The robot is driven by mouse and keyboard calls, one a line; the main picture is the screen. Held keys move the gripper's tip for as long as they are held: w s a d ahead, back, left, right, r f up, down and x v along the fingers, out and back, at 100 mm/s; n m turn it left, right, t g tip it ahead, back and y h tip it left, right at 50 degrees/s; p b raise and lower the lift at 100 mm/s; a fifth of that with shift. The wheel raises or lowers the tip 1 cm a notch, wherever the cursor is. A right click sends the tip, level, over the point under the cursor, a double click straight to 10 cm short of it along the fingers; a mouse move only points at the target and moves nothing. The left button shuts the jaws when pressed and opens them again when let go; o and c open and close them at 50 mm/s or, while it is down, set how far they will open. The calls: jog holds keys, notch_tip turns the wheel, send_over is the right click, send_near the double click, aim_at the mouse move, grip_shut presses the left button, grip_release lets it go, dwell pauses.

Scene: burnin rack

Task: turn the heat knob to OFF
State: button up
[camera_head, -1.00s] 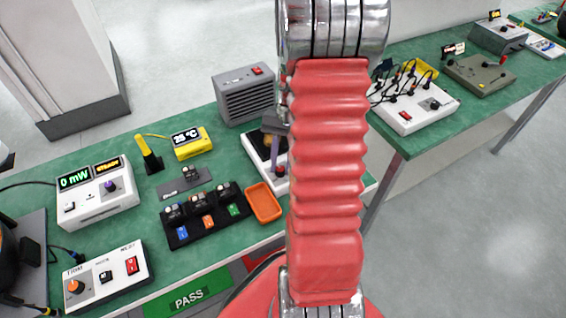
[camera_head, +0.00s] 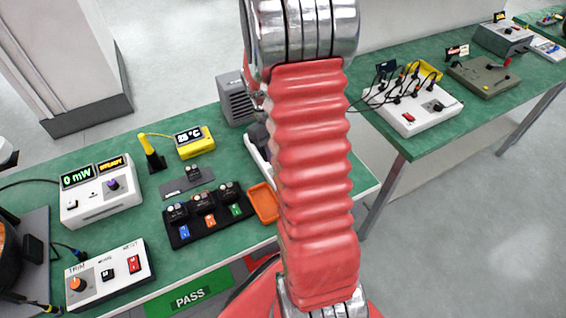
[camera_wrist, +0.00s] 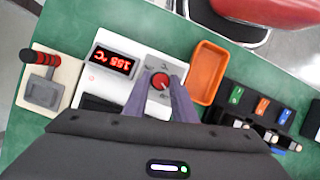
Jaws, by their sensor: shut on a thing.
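In the wrist view, the red heat knob (camera_wrist: 160,81) sits on a white hot-plate unit (camera_wrist: 118,84) with a lit red temperature display (camera_wrist: 113,60). My gripper (camera_wrist: 163,92) has its two purple-grey fingers on either side of the knob, shut on it. A pale mark shows on the knob, but the labels around it are too small to read, so I cannot tell its setting. In the head view, my arm hides the knob and most of the unit.
An orange tray (camera_wrist: 208,72) stands close beside the unit, and a black rack (camera_wrist: 260,112) with coloured tags is beyond it. A red-handled press (camera_wrist: 44,80) is on the other side. The fan box (camera_head: 236,100) stands behind.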

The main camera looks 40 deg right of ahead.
jog(key=n+h, duration=0.1)
jog(key=n, duration=0.3)
jog(key=n+h, duration=0.1)
jog(key=n, duration=0.1)
jog(key=shift+s+a+n+h, duration=0.25)
jog(key=shift+a+n+h, duration=0.05)
jog(key=n+t+h, duration=0.1)
jog(key=n, duration=0.2)
jog(key=n+h, duration=0.1)
jog(key=n, duration=0.2)
jog(key=shift+s+a+t, duration=0.1)
jog(key=shift+s+t, duration=0.05)
jog(key=shift+t, duration=0.25)
jog(key=shift+n, duration=0.3)
jog(key=o, duration=1)
jog(key=shift+o, duration=0.2)
jog(key=shift+w, duration=0.2)
jog(key=shift+w+a+r, duration=0.1)
jog(key=shift+r, duration=0.35)
jog(key=v, duration=1.2)
jog(key=shift+a+r, duration=0.15)
jog(key=shift+r, duration=0.2)
